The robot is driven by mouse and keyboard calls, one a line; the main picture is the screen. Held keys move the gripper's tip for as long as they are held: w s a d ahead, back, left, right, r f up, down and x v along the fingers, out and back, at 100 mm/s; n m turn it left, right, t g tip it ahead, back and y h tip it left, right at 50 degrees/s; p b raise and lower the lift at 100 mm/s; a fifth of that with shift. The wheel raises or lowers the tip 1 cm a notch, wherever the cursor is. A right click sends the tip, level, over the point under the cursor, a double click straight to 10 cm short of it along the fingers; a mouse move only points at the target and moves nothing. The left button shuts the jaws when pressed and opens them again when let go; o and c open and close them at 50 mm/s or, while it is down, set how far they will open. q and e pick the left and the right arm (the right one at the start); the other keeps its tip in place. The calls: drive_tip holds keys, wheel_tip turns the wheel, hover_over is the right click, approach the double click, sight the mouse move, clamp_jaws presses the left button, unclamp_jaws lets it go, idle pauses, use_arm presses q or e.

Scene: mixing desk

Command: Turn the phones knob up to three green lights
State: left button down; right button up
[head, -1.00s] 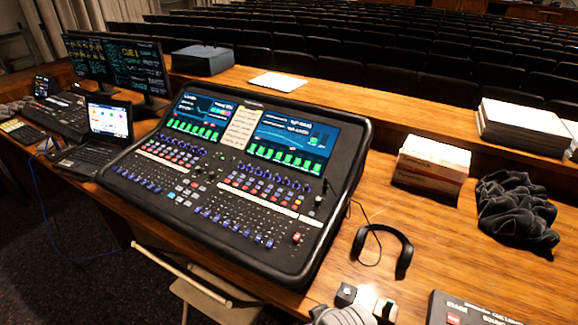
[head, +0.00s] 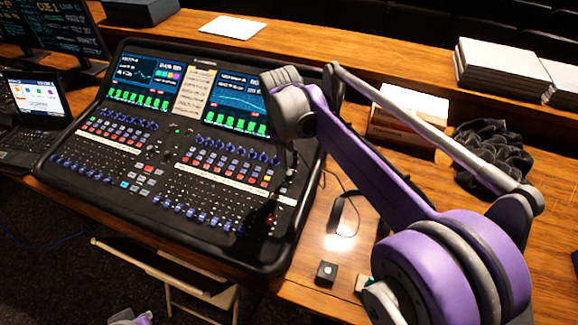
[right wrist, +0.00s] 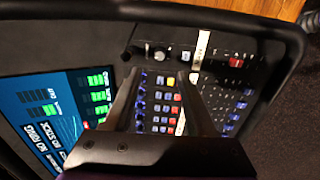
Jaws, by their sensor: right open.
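The mixing desk (head: 165,190) fills the left middle of the head view. In the right wrist view, a small round silver knob (right wrist: 160,55) sits on a dark panel near its right edge and looks like the phones knob; its label is unreadable and I cannot make out green lights beside it. My right gripper (right wrist: 163,76) is open and empty above the desk. Its fingers straddle rows of buttons and blue knobs in the picture, with the silver knob just beyond the tips, apart from them. In the head view, my right arm reaches over the desk's right side.
A red fader cap (right wrist: 237,61) and a pale strip (right wrist: 201,48) lie near the silver knob. A small black cube (head: 326,272) is near the front edge.

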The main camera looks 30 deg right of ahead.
sight(289, 173)
drive_tip(key=f, duration=0.5)
drive_tip(key=d+f, duration=0.1)
drive_tip(key=f, duration=0.2)
drive_tip(key=shift+w+f, duration=0.3)
drive_tip(key=shift+w, duration=0.1)
clamp_jaws()
